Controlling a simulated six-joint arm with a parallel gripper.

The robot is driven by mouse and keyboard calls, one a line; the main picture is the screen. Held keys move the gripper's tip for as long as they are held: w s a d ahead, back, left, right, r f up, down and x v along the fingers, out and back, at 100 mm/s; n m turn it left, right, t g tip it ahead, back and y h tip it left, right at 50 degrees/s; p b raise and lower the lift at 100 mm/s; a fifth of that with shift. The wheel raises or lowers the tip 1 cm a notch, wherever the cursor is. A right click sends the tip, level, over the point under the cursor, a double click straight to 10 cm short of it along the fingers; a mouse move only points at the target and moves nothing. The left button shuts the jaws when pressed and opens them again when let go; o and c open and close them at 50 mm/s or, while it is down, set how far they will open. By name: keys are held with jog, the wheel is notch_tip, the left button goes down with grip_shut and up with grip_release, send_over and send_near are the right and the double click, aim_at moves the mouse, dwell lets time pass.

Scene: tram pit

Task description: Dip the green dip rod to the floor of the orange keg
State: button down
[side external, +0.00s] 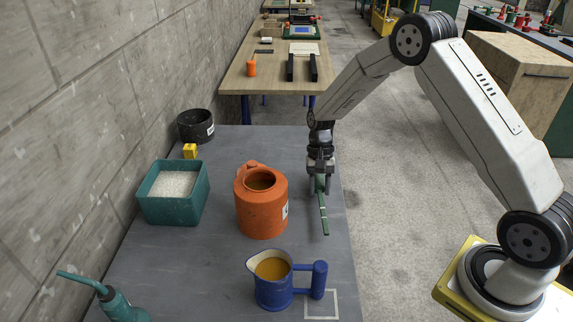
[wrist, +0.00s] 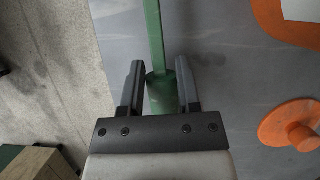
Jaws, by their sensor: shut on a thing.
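The green dip rod (side external: 323,213) is held in my gripper (side external: 319,190), which is shut on its thicker grip end. The rod hangs down with pale marks along it, near the right edge of the grey table. In the wrist view the rod (wrist: 154,40) runs up between the jaws of my gripper (wrist: 160,85). The orange keg (side external: 262,215) stands upright to the left of the rod, apart from it. Its round mouth is open and shows brownish liquid inside; its floor is hidden. The wrist view shows part of the keg (wrist: 285,22) at the right.
On the grey table (side external: 215,270) are a blue jug (side external: 274,292) of amber liquid, a teal bin (side external: 172,208) of white grains, a black pot (side external: 193,128), a yellow block (side external: 190,151) and a teal oil can (side external: 120,306). A concrete wall (side external: 70,130) borders the left.

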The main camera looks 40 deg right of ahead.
jog(key=s+a+r, duration=0.1)
jog(key=s+r, duration=1)
jog(key=s, duration=0.3)
jog(key=shift+a+r, duration=0.15)
jog(key=shift+r, duration=0.1)
dwell(0.3)
